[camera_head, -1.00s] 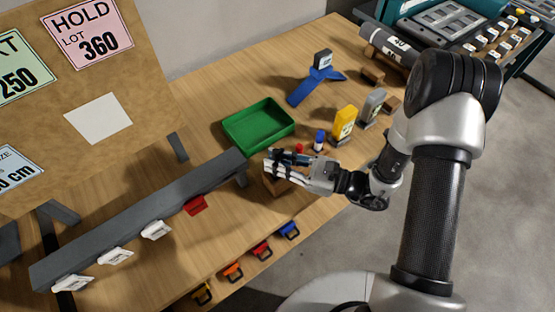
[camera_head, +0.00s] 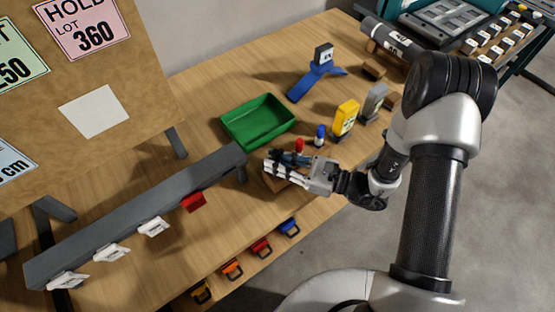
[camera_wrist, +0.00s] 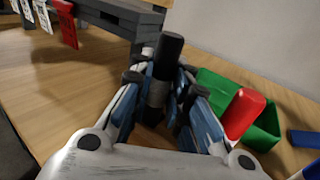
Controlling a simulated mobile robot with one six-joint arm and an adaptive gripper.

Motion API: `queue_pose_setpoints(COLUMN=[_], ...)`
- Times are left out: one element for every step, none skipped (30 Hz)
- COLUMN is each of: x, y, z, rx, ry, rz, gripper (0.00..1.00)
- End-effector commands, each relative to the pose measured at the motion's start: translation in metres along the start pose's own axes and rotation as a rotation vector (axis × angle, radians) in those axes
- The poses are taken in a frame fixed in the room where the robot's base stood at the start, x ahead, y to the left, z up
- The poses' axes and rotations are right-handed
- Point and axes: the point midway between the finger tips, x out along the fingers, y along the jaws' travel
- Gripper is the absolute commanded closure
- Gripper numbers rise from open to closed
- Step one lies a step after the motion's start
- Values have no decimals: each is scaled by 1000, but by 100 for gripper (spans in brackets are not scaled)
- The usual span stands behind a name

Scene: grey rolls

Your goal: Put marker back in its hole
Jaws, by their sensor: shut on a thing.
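My gripper (camera_head: 272,164) is shut on a black-capped marker (camera_wrist: 168,60). The marker has a grey body and stands nearly upright between the fingers (camera_wrist: 160,86) in the wrist view. A wooden block (camera_head: 274,186) lies low under my fingers. The gripper hides most of it, so its holes and the marker's lower end cannot be seen. A red marker (camera_head: 299,145) stands just behind the gripper and also shows in the wrist view (camera_wrist: 243,112). A blue marker (camera_head: 319,137) stands to its right.
A green tray (camera_head: 262,123) lies behind the gripper. A dark rail (camera_head: 130,222) with white tags and a red tag (camera_head: 193,203) runs to the left. Several coloured clips line the table's front edge.

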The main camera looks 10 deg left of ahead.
Motion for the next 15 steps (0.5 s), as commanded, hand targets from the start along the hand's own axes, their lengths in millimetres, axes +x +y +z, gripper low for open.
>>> queue_pose_setpoints(x=[0,0,0,0,0,0,0,0,0,0,0,0,0,0,0], y=[0,0,0,0,0,0,0,0,0,0,0,0,0,0,0], z=[-2,-3,-4,-4,-5,-6,-7,-8,-9,-10,-10,-11,-12,-13,-14], rx=[0,1,1,1,1,1,1,1,1,1,1,1,1,1,1], ry=[0,0,0,0,0,0,0,0,0,0,0,0,0,0,0], rz=[0,0,0,0,0,0,0,0,0,0,0,0,0,0,0], gripper=[100,100,100,100,100,100,100,100,100,100,100,100,100,100,100])
